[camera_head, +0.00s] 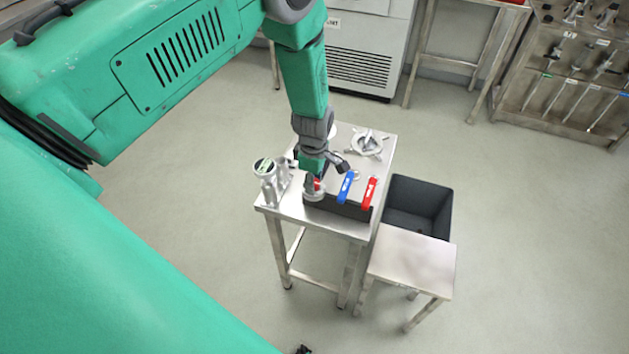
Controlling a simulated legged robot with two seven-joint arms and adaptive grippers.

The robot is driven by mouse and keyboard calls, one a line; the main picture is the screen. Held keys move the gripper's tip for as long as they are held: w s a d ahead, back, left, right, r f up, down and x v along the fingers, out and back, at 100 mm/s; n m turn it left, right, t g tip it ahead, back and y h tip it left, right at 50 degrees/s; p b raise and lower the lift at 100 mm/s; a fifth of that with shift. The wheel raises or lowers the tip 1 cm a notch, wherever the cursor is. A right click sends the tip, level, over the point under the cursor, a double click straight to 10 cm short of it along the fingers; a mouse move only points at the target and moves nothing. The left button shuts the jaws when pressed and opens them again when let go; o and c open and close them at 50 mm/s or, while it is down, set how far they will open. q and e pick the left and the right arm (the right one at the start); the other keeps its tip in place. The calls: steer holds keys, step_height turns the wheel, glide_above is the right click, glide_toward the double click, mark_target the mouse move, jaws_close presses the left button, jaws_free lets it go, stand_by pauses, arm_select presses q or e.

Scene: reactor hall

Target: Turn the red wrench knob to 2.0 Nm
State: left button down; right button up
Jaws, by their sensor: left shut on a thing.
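My left gripper (315,180) reaches down from above onto a small steel table (330,223). It is shut on a small red knob (317,186) at the top of a round metal fitting (315,195), near the table's front edge. The fingers hide most of the knob, and I cannot read any torque value. A round dial (264,165) with a dark and green face stands on metal parts just left of the gripper. To the right are a blue lever handle (346,186) and a red lever handle (370,192). My right gripper is not in view.
A metal flange with a handle (367,143) lies at the table's back. A black bin (420,205) and a lower steel stool (412,262) stand close on the right. A tool rack (570,75) is at the back right. The floor in front is clear.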

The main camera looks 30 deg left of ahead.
arm_select(q)
steer(key=m+b, duration=0.1)
steer(key=m, duration=0.4)
steer(key=shift+b, duration=0.35)
steer(key=m+b, duration=0.1)
steer(key=m, duration=0.5)
steer(key=shift+m, duration=0.3)
steer(key=m+b, duration=0.1)
steer(key=m, duration=1)
steer(key=shift+m, duration=0.4)
steer(key=shift+b, duration=0.3)
steer(key=c, duration=1.2)
jaws_free()
